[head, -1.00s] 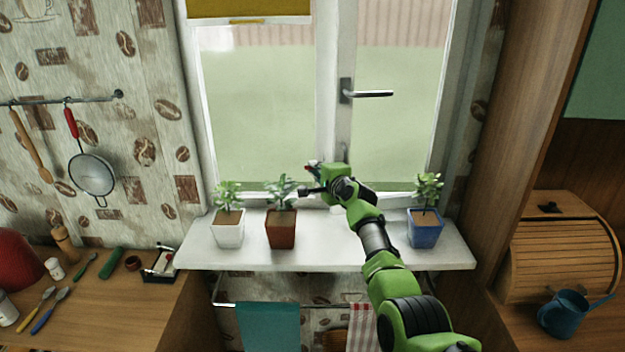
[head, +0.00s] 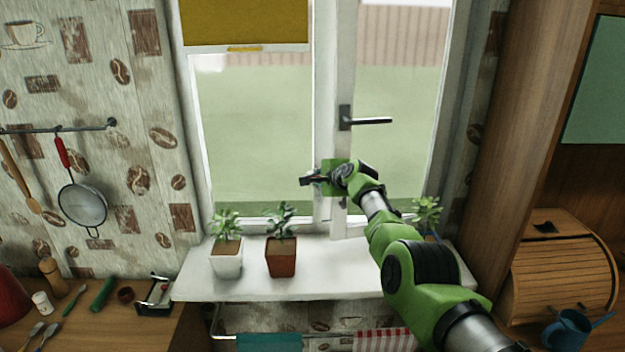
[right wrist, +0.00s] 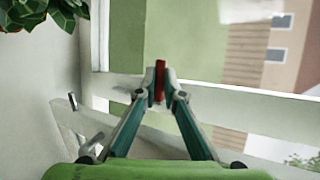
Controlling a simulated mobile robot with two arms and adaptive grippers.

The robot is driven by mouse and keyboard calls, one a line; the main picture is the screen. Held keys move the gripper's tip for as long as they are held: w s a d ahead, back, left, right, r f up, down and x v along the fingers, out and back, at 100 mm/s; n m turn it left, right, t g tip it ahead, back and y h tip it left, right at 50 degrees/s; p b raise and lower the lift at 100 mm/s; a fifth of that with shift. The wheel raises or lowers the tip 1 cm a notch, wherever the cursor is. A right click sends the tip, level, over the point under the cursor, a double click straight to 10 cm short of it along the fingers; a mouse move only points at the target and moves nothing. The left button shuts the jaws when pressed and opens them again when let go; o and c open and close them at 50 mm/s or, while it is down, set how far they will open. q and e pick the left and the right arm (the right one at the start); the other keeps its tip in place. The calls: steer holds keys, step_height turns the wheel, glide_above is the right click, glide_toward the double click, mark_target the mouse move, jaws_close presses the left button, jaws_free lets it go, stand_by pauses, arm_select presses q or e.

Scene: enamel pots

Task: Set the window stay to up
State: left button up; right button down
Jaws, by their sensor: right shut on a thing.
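The window stay shows as a small red piece (right wrist: 160,80) between the fingertips in the right wrist view; the rest of it is hidden or too small to tell. My right gripper (head: 308,181) is at the lower part of the window's middle post in the head view, above the sill and below the window handle. In the right wrist view its two fingers (right wrist: 160,88) are shut on the red piece. My left gripper is in neither view.
The white sill (head: 330,278) holds a white-potted plant (head: 226,258), a brown-potted plant (head: 281,258) and a blue-potted plant (head: 427,213) partly behind my right arm. The black window handle (head: 365,121) is above the gripper. A bread box (head: 562,265) stands at right.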

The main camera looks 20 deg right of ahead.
steer(key=shift+w+d+r, duration=0.1)
steer(key=shift+w+r, duration=0.1)
steer(key=shift+r, duration=0.2)
steer(key=c, duration=2.1)
jaws_free()
steer(key=shift+c, duration=0.2)
steer(key=shift+s, duration=0.2)
steer(key=v, duration=1.2)
steer(key=shift+f, duration=0.15)
steer(key=shift+s, duration=0.1)
